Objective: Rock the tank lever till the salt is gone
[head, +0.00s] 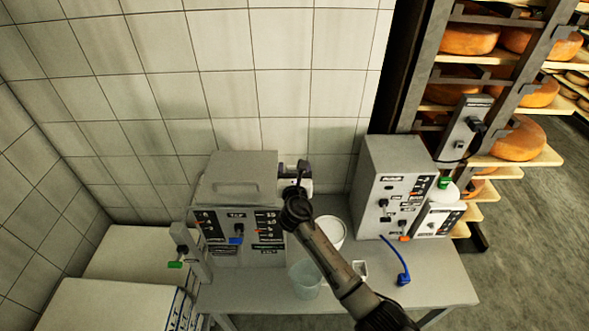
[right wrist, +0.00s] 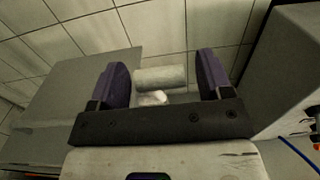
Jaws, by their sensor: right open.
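The grey tank (head: 237,185), a box with a handled lid and labelled front panels, stands at the left of the table in the head view. My right gripper (head: 295,172) is behind the tank's right side, close to the wall. In the right wrist view its two purple fingers (right wrist: 163,80) are apart. A pale grey cylinder (right wrist: 160,77), which looks like the lever's handle, shows between them without visible contact on either side. A small white piece shows below it. My arm hides most of this spot in the head view. Salt inside the tank cannot be seen. My left gripper is out of view.
A white bucket (head: 330,230), a clear cup (head: 305,279) and a small white container (head: 360,268) stand on the table (head: 440,288). A second grey machine (head: 390,160) is at right, with a blue hose (head: 401,262) before it.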

